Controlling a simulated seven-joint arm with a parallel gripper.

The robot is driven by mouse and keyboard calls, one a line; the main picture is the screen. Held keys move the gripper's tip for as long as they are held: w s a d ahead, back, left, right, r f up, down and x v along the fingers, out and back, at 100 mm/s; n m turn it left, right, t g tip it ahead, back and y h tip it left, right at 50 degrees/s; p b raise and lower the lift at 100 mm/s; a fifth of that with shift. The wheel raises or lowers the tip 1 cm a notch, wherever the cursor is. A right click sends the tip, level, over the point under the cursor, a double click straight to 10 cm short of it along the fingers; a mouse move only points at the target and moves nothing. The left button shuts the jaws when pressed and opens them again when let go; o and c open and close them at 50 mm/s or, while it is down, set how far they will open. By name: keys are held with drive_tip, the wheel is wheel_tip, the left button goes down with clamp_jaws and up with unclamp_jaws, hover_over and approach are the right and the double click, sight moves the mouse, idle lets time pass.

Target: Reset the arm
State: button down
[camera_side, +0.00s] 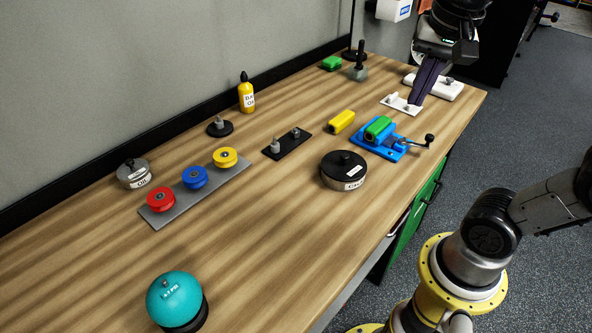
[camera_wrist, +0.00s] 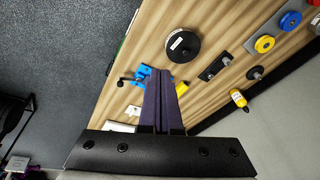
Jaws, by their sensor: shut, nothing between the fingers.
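My gripper (camera_side: 415,101) is at the far right end of the wooden table, pointing down with its purple fingers shut and nothing between them. In the side view its tips appear next to a small white plate with pegs (camera_side: 401,104); I cannot tell how far above the table they are. In the wrist view the shut gripper (camera_wrist: 162,72) points toward the blue vise (camera_wrist: 140,75). The blue vise (camera_side: 369,145) holds a green block (camera_side: 378,127) in the side view. The fingers hide part of the vise in the wrist view.
On the wooden table (camera_side: 290,240) are a yellow block (camera_side: 341,122), a black round weight (camera_side: 343,171), a yellow bottle (camera_side: 246,96), a grey plate with red, blue and yellow discs (camera_side: 165,213), and a teal ball (camera_side: 175,298). A wall runs behind. The table's front middle is bare.

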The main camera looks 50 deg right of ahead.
drive_tip(key=s+a+f+n+t+y, duration=0.1)
drive_tip(key=s+a+f+n+t, duration=0.2)
drive_tip(key=f+n, duration=0.4)
drive_tip(key=a+n, duration=0.1)
drive_tip(key=n, duration=0.4)
drive_tip(key=shift+s+a+f+n+y, duration=0.2)
drive_tip(key=shift+f+n+y, duration=0.05)
drive_tip(key=shift+n+y, duration=0.05)
